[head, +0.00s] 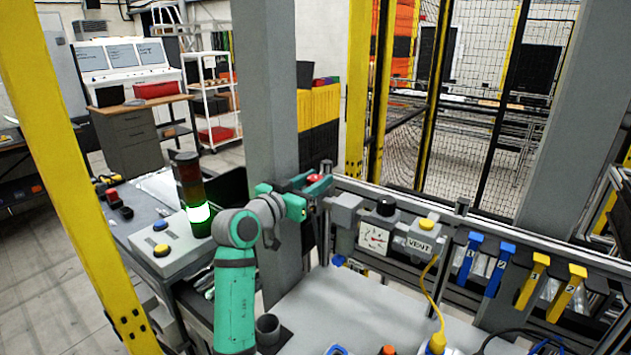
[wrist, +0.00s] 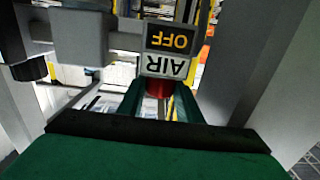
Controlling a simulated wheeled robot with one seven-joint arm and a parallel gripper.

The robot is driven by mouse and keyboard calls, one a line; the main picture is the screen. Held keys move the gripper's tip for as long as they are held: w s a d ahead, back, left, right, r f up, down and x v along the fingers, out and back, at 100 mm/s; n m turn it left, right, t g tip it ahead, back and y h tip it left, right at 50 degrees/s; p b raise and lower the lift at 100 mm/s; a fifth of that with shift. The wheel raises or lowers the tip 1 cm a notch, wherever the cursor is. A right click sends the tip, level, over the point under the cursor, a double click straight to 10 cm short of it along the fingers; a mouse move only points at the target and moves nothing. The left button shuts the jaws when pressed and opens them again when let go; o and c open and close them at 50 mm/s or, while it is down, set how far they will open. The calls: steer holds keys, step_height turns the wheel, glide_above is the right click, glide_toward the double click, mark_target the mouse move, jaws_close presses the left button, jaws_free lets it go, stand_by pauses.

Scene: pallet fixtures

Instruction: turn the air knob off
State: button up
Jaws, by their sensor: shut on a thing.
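The air knob is red and shows in the wrist view (wrist: 159,87) between my two green fingers. It also shows in the head view (head: 315,177) at the left end of the grey rail. My gripper (head: 317,184) is shut on it, with one finger on each side. In the wrist view a sign (wrist: 168,53) just beyond the knob reads AIR and OFF, upside down in the picture. The lower part of the knob is hidden by the fingers.
A pressure gauge (head: 375,239) and a VENT block (head: 424,235) with a yellow knob stand along the rail. Blue and yellow levers hang further right. A grey post (head: 268,90) rises close behind my arm. A lit signal tower (head: 192,194) stands left.

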stand_by(0.4)
steer(key=o, duration=0.8)
steer(key=shift+s+a, duration=0.1)
steer(key=v, duration=1)
steer(key=shift+s+a, duration=0.2)
